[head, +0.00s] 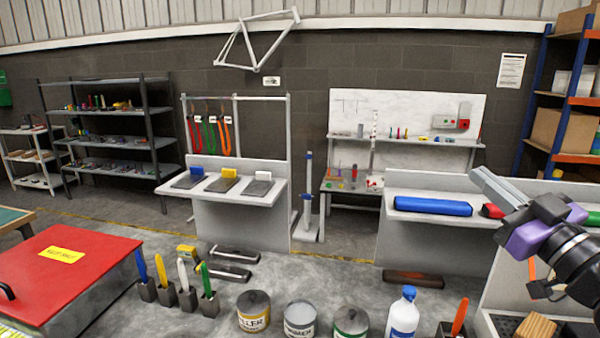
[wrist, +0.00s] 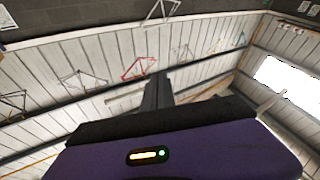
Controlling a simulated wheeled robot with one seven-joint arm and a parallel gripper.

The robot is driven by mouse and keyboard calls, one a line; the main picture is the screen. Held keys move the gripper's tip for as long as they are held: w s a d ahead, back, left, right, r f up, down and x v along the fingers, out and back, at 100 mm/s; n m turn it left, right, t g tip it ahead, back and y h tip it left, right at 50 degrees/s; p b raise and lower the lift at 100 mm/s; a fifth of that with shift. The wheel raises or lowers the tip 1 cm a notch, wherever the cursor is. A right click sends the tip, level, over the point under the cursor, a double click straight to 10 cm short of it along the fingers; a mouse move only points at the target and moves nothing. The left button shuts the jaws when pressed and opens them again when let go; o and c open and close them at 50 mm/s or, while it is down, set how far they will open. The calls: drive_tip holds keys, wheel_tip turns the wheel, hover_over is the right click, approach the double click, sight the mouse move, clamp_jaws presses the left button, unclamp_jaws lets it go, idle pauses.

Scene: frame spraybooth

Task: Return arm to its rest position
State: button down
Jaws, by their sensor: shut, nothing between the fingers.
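My gripper (head: 482,178) shows at the right edge of the head view, on the end of my black and purple arm. Its grey fingers point up and to the left, above the right-hand bench, and are together with nothing between them. In the wrist view my gripper (wrist: 158,88) points up toward the ceiling and wall. Its fingers are closed and empty there too. No object touches it in either view.
A blue case (head: 432,206) lies on the bench behind my gripper. Blue and orange shelving (head: 560,100) with boxes stands at the right. Several cans, a white bottle (head: 404,312) and a red-lidded box (head: 65,262) fill the front. Grey floor (head: 330,268) lies between.

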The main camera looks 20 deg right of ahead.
drive_tip(key=s+a+f+g+b, duration=0.1)
drive_tip(key=s+a+f+g, duration=0.1)
drive_tip(key=s+a+f, duration=0.6)
drive_tip(key=s+a+f+m+g+b, duration=0.1)
drive_tip(key=s+a+f+g, duration=0.1)
drive_tip(key=s+a+f, duration=0.6)
drive_tip(key=s+a+f+m+g+b, duration=0.1)
drive_tip(key=s+a+f+g, duration=0.1)
drive_tip(key=s+a+f, duration=0.7)
drive_tip(key=s+f, duration=0.7)
drive_tip(key=f, duration=0.5)
drive_tip(key=shift+y, duration=0.4)
drive_tip(key=shift+d+f, duration=0.1)
